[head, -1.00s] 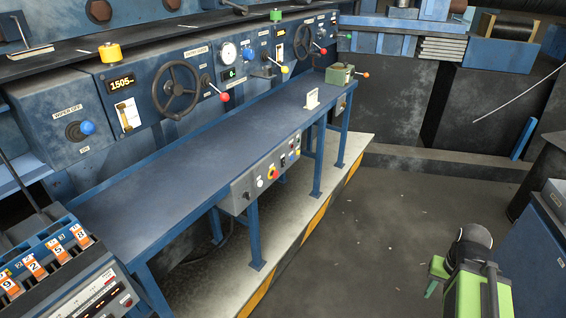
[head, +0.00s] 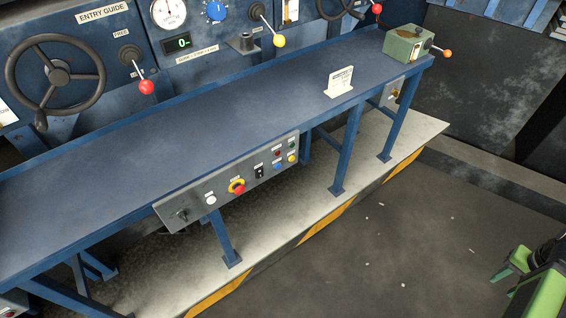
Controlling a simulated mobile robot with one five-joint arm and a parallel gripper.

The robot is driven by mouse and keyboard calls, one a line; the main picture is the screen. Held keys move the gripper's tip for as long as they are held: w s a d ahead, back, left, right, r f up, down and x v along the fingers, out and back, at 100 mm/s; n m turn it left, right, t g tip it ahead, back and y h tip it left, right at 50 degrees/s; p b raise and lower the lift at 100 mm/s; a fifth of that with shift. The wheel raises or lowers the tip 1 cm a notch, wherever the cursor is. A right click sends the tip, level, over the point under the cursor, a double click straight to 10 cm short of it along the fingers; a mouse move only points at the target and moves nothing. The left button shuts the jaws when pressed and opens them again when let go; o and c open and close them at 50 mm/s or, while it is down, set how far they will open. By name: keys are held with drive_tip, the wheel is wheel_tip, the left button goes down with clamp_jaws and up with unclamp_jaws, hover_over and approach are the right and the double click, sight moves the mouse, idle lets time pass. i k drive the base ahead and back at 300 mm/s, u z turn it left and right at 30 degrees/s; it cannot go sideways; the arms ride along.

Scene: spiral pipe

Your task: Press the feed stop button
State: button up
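A grey control panel (head: 180,215) hangs on the front edge of the blue bench. Part of my green and black arm (head: 540,285) shows at the lower right, far from the panel and touching nothing visible.
The blue bench top (head: 180,140) is mostly bare. A white card stand (head: 339,82) and a green box with an orange-knobbed lever (head: 407,43) stand on it. A pale plinth with a striped edge (head: 325,222) lies below. Dark floor at the right is open.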

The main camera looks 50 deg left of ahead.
sight(239, 189)
drive_tip(key=i, duration=0.6)
drive_tip(key=z, duration=5.85)
drive_tip(key=i, duration=0.15)
drive_tip(key=z, duration=3.3)
